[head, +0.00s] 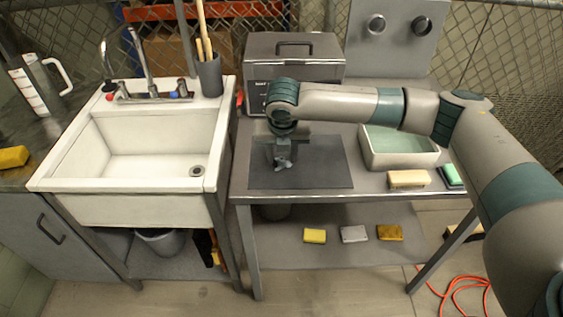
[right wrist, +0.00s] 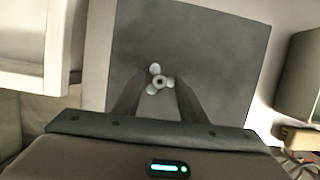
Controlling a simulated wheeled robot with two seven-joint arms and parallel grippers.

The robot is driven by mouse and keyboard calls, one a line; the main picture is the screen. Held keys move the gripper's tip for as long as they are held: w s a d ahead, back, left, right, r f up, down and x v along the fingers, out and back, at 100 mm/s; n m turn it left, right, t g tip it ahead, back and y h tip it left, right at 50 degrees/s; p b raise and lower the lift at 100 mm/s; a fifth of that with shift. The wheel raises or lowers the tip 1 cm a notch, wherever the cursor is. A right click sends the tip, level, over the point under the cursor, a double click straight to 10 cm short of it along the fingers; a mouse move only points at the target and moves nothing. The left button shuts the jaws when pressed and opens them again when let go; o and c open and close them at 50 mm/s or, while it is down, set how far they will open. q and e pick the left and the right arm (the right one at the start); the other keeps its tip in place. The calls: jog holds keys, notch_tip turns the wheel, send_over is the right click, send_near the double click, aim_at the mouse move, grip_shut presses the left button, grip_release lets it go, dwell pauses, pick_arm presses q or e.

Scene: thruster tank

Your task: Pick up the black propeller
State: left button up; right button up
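A small three-bladed propeller (right wrist: 155,70) with a dark hub shows in the right wrist view against the dark grey mat (right wrist: 210,40). It looks pale grey here, not black. In the head view the propeller (head: 284,164) is a small grey shape just below my right gripper (head: 281,155), over the mat (head: 325,170). My right gripper points down, and in the wrist view its two fingers (right wrist: 158,85) stand apart on either side of the propeller's hub. I cannot tell whether they touch it. My left gripper is not in view.
A white sink (head: 150,145) stands left of the table. A dark toolbox (head: 294,60) is behind the mat. A pale green-lined tray (head: 402,160), a tan brush or block (head: 408,179) and a green sponge (head: 449,174) lie to the right. Several sponges rest on the lower shelf.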

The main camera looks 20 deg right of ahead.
aim_at(282, 160)
jog(key=shift+c, duration=0.7)
grip_shut()
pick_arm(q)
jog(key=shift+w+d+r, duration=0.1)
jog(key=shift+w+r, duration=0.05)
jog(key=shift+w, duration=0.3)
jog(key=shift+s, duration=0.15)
pick_arm(e)
jog(key=shift+r, duration=0.1)
